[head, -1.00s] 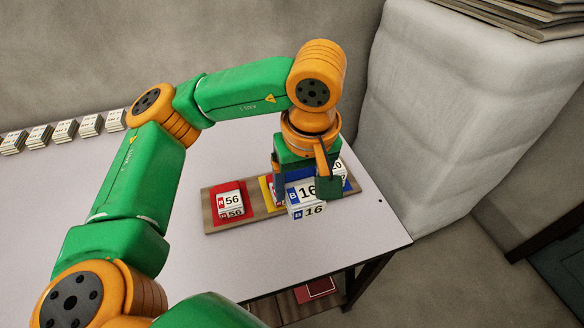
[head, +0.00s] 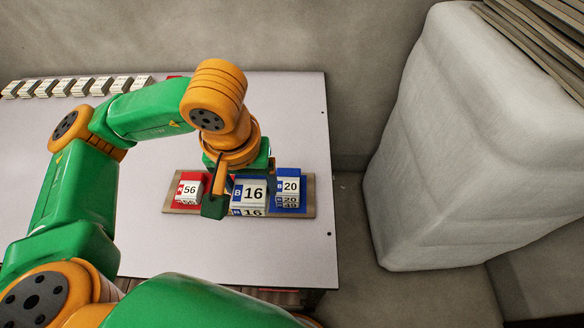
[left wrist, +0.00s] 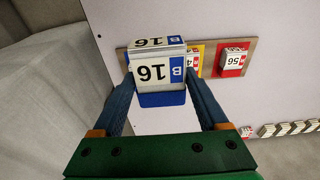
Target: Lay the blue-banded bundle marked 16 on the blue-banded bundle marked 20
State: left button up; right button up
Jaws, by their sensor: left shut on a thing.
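My left gripper (head: 234,196) is shut on the blue-banded bundle marked 16 (head: 252,192), holding it in front of the wooden board's middle. In the left wrist view the bundle (left wrist: 152,74) sits between the two blue fingers of the gripper (left wrist: 162,98). The blue-banded bundle marked 20 (head: 289,186) is on the board's right part, over a blue patch, just right of the held bundle. Another number shows below its 20s, too small to read surely. In the left wrist view I cannot make out the 20 bundle. My right gripper is not in view.
The wooden board (head: 310,196) lies on the pale table (head: 285,110). A red-banded bundle marked 56 (head: 189,188) is at its left. A yellow patch with a bundle (left wrist: 194,62) lies mid-board. Several bundles (head: 83,87) line the far edge. A wrapped grey block (head: 455,150) stands right.

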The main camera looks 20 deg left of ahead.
pick_arm(q)
jog(key=w+f+p, duration=0.3)
jog(key=w+f, duration=0.1)
jog(key=w, duration=0.4)
send_over(288, 179)
jog(key=s, duration=0.1)
notch_tip(288, 179, down, 5)
jog(key=shift+d+r, duration=0.1)
notch_tip(288, 179, down, 4)
jog(key=shift+w+r, duration=0.1)
jog(key=shift+w, duration=0.05)
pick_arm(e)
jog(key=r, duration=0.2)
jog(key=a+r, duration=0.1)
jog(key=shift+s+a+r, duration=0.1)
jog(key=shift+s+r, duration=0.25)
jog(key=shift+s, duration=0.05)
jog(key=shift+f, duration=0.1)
